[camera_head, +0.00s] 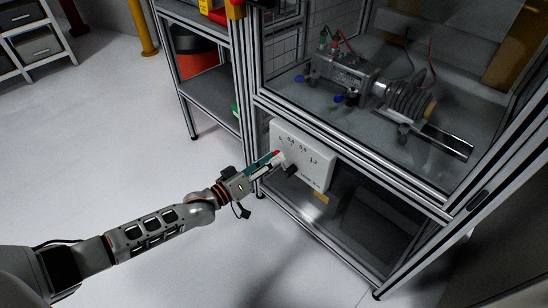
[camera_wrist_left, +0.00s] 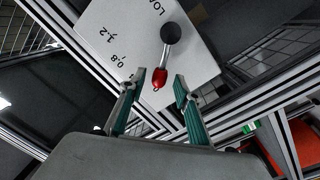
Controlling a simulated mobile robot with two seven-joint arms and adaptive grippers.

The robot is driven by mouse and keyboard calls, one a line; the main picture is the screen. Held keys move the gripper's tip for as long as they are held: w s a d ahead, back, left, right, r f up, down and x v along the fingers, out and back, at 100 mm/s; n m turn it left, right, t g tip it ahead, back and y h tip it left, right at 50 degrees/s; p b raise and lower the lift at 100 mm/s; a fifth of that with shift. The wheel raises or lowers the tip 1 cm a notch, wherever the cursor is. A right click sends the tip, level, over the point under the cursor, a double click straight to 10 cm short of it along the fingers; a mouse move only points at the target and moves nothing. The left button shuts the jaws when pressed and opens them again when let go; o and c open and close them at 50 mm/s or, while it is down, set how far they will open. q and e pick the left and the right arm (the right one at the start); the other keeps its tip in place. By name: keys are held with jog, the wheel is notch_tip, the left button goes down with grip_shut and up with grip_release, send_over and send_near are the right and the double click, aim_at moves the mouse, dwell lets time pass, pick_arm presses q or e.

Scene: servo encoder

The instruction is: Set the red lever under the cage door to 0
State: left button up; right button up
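The lever has a black round hub (camera_head: 291,169) and a red tip (camera_head: 277,152). It sits on a white panel (camera_head: 318,165) below the cage door and points up-left in the head view, toward the low-number side of the printed scale. My left gripper (camera_head: 275,157) is at the panel around the lever's tip. In the left wrist view, the red tip (camera_wrist_left: 159,77) lies between the two teal fingers (camera_wrist_left: 160,82), with visible gaps on both sides. The fingers are open. The scale mark the lever points at cannot be read. My right gripper is not in view.
Above the panel, the caged cell (camera_head: 450,85) with clear walls holds a motor and coupling rig (camera_head: 345,75). Aluminium frame posts (camera_head: 246,90) stand close left of the panel. A shelf unit (camera_head: 208,95) stands further left. The floor (camera_head: 110,130) on the left is clear.

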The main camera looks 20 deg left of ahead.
pick_arm(q)
jog(key=v, duration=1)
jog(key=shift+s+a, duration=0.2)
jog(key=shift+s, duration=0.15)
